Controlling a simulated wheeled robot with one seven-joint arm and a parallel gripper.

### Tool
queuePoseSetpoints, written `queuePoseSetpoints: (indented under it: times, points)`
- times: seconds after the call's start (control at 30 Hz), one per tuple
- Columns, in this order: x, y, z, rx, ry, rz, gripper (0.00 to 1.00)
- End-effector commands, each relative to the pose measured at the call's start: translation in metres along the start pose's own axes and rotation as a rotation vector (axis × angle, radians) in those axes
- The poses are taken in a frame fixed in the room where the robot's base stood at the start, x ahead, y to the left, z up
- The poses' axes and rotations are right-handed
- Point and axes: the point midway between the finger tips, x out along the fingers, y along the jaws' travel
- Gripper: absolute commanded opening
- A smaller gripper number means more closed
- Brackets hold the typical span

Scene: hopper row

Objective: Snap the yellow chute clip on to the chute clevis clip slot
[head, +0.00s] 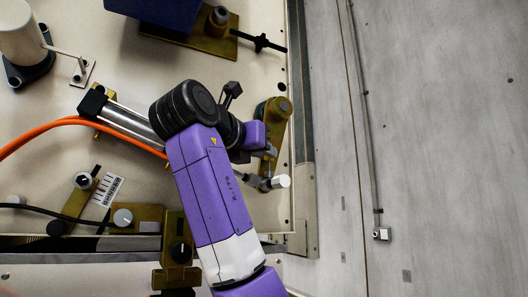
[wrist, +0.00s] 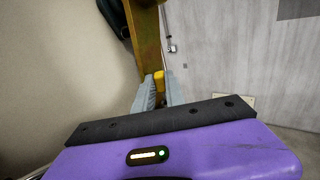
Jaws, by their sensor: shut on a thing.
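In the wrist view, my gripper (wrist: 158,88) has its two grey fingers shut on the small yellow chute clip (wrist: 159,77). The clip's top shows between the fingertips; its lower part is hidden. A brass-coloured bracket (wrist: 147,38), likely the chute clevis, stands just beyond the fingertips. The clip overlaps its lower end in the picture; I cannot tell whether they touch. The slot itself is not clear. In the head view, the brass bracket (head: 277,112) is at the panel's right side, next to the purple end of my arm. The clip cannot be made out there.
A grey cylinder with a black end (head: 130,122) and an orange hose (head: 40,135) lie left of my arm. A white-ended rod (head: 280,181) is close below the bracket. A blue block (head: 155,12) is at the top. Floor right of the panel is open.

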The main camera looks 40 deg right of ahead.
Motion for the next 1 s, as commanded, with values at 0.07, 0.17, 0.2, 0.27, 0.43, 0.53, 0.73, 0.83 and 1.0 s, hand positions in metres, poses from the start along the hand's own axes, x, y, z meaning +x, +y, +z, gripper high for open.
queuePoseSetpoints:
  times: [0.07,0.17,0.2,0.27,0.43,0.53,0.73,0.83,1.0]
  points:
    - [0.0,0.0,-0.003,0.0,0.0,0.0,0.0]
    - [0.0,0.0,-0.005,0.0,0.0,0.0,0.0]
    - [0.0,0.0,-0.006,0.0,0.0,0.0,0.0]
    - [0.0,0.0,-0.008,0.0,0.0,0.0,0.0]
    - [0.0,0.0,-0.011,0.0,0.0,0.0,0.0]
    - [0.0,0.0,-0.013,0.0,0.0,0.0,0.17]
    - [0.0,0.001,-0.012,0.0,0.0,0.001,0.4]
    - [0.0,0.001,-0.012,-0.001,-0.001,0.003,0.4]
    - [0.0,0.002,-0.011,-0.002,-0.003,0.004,0.4]
